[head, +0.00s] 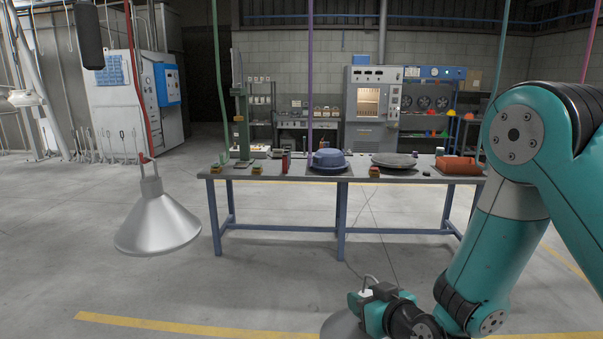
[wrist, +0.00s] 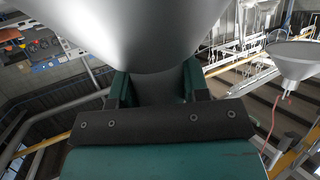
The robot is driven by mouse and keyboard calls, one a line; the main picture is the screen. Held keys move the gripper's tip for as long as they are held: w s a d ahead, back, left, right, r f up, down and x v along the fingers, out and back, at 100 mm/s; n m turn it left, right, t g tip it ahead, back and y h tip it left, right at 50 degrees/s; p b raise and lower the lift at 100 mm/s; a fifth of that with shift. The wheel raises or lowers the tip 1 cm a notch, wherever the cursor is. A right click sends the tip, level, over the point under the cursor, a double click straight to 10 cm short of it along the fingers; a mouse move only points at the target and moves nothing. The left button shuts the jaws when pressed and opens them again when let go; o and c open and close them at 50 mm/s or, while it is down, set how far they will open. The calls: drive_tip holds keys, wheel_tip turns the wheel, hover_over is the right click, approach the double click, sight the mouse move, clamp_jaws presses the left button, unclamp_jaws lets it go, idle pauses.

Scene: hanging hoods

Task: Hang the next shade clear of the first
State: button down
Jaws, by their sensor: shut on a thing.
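One silver cone shade (head: 158,225) hangs upright from a red cord (head: 135,80) at the left of the head view. In the wrist view that hanging shade (wrist: 295,62) shows upside down at the right. My gripper (head: 378,298) is low at the bottom right of the head view, well apart from the hanging shade. It is shut on the neck of a second shade (head: 341,326), whose lower part is cut off by the picture edge; a thin hook shows above it. In the wrist view the held shade (wrist: 140,30) fills the top, its neck between my fingers (wrist: 156,88).
More cords hang down: green (head: 217,80), purple (head: 310,70), teal (head: 499,55) and pink (head: 590,40). A workbench (head: 270,174) stands behind, with a blue bowl-like item (head: 328,158), a grey disc (head: 394,159) and an orange item (head: 458,165). The floor before the bench is clear.

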drive_tip(key=s+a+r+n+g+y+p, duration=0.15)
drive_tip(key=a+r+p, duration=0.25)
drive_tip(key=r, duration=0.4)
drive_tip(key=s+a+r+n+g+y+p, duration=0.1)
drive_tip(key=s+a+r+n+p, duration=0.2)
drive_tip(key=r, duration=0.5)
drive_tip(key=s+a+r+n+g+y+p, duration=0.1)
drive_tip(key=s+a+r+y+p, duration=0.2)
drive_tip(key=a+r, duration=0.4)
drive_tip(key=w+d+h+p, duration=0.1)
drive_tip(key=w+p, duration=0.1)
drive_tip(key=w, duration=0.6)
drive_tip(key=shift+d+r, duration=0.15)
drive_tip(key=shift+d, duration=0.15)
drive_tip(key=shift+w+d+m, duration=0.15)
drive_tip(key=shift+w+m, duration=0.1)
drive_tip(key=shift+w, duration=0.15)
drive_tip(key=shift+w, duration=0.1)
drive_tip(key=shift+w+r+b, duration=0.1)
drive_tip(key=shift+w+b, duration=0.4)
drive_tip(key=shift+w, duration=0.55)
drive_tip(key=shift+w, duration=0.1)
drive_tip(key=shift+w+d, duration=0.1)
drive_tip(key=shift+w, duration=1.3)
